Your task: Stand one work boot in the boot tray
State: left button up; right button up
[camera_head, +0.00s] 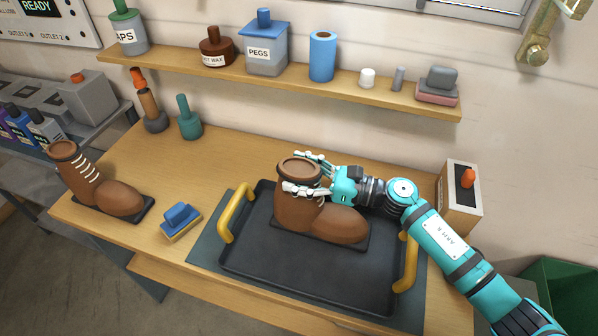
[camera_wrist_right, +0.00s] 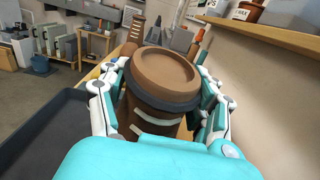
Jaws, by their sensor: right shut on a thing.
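A brown work boot (camera_head: 322,217) stands upright in the black boot tray (camera_head: 265,265), toward its back side, with its toe pointing right. My right gripper (camera_head: 304,175) is shut on the top of its shaft, and the shaft (camera_wrist_right: 162,82) shows between the fingers (camera_wrist_right: 160,95) in the right wrist view. Whether the sole fully rests on the tray floor is hard to tell. A second brown boot (camera_head: 115,196) with pale laces stands at the left end of the bench. My left gripper is not in view.
The tray has yellow handles (camera_head: 238,212). A blue brush (camera_head: 181,218) lies left of it. A shelf (camera_head: 280,79) with jars and a blue roll (camera_head: 322,56) runs above. The tray's front is clear.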

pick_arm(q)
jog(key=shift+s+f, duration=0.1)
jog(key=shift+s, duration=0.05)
pick_arm(e)
jog(key=shift+r, duration=0.1)
jog(key=o, duration=1.3)
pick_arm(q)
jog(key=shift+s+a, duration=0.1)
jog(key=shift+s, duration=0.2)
pick_arm(e)
jog(key=o, duration=0.5)
jog(key=shift+s+d, duration=0.1)
jog(key=shift+d, duration=0.2)
jog(key=b+v, duration=0.4)
jog(key=v, duration=0.6)
jog(key=shift+s+d, duration=0.1)
jog(key=shift+d, duration=0.15)
pick_arm(q)
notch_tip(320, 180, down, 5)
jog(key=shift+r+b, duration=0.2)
jog(key=shift+b, duration=0.15)
pick_arm(e)
jog(key=shift+s+d, duration=0.15)
jog(key=shift+d, duration=0.3)
